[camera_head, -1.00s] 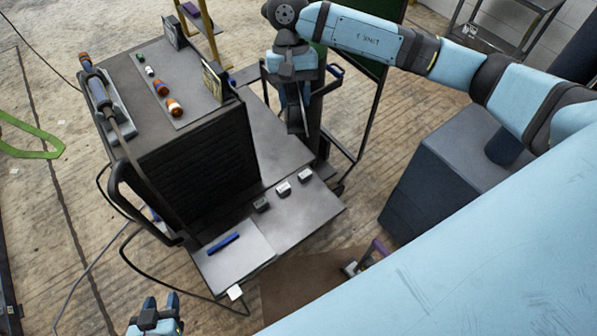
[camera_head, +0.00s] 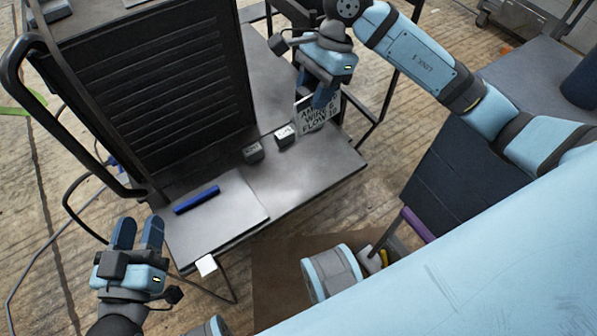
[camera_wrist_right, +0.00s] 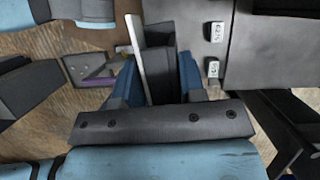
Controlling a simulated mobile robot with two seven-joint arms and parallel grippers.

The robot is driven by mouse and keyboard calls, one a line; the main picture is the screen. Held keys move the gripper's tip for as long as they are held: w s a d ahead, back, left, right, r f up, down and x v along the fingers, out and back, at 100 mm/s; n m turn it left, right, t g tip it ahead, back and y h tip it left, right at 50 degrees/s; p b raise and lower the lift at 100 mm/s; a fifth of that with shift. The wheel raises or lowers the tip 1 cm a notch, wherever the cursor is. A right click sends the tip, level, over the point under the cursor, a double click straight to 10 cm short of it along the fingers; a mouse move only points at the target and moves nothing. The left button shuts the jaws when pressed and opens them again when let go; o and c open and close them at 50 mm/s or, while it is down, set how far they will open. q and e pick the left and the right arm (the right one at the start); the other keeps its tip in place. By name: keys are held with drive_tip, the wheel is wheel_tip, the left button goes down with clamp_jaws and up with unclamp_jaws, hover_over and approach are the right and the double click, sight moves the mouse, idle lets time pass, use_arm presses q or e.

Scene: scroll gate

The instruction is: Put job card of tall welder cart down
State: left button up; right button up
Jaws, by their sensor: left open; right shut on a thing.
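The job card (camera_head: 316,116), white with dark lettering, stands roughly upright at the right part of the welder cart's lower shelf (camera_head: 250,230). My right gripper (camera_head: 322,98) is shut on it from above. Whether its lower edge touches the shelf I cannot tell. In the right wrist view the card (camera_wrist_right: 136,55) shows as a pale, edge-on strip beside a dark piece between the fingers of my right gripper (camera_wrist_right: 158,82). The cart's dark louvred body (camera_head: 160,90) rises behind the shelf. My left gripper (camera_head: 138,232) is open and empty, left of the shelf's front corner.
Two small labelled blocks (camera_head: 253,151) (camera_head: 285,135) sit left of the card. A blue marker (camera_head: 197,199) lies on a pale sheet (camera_head: 225,212) on the shelf. A black handle (camera_head: 70,110) curves along the cart's left side. A dark blue cabinet (camera_head: 445,175) stands right.

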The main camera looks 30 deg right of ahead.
wheel_tip(320, 180, down, 2)
drive_tip(key=shift+s+f+m+b, duration=0.1)
drive_tip(key=shift+m+b, duration=0.3)
drive_tip(key=shift+b, duration=0.1)
use_arm(q)
drive_tip(key=shift+s+d+f+m+g+h+b, duration=0.1)
drive_tip(key=shift+d+f+h+b, duration=0.2)
drive_tip(key=shift+f+b, duration=0.45)
drive_tip(key=shift+w+d+f+m+g+h+b, duration=0.15)
drive_tip(key=shift+d+f+b, duration=0.15)
drive_tip(key=shift+b, duration=0.8)
drive_tip(key=shift+s+d+f+m+g+h+b, duration=0.2)
drive_tip(key=shift+f+b, duration=0.35)
drive_tip(key=shift+b, duration=0.4)
use_arm(e)
drive_tip(key=shift+d+f, duration=0.1)
drive_tip(key=shift+f, duration=9.7)
drive_tip(key=shift+f, duration=0.1)
drive_tip(key=o, duration=0.9)
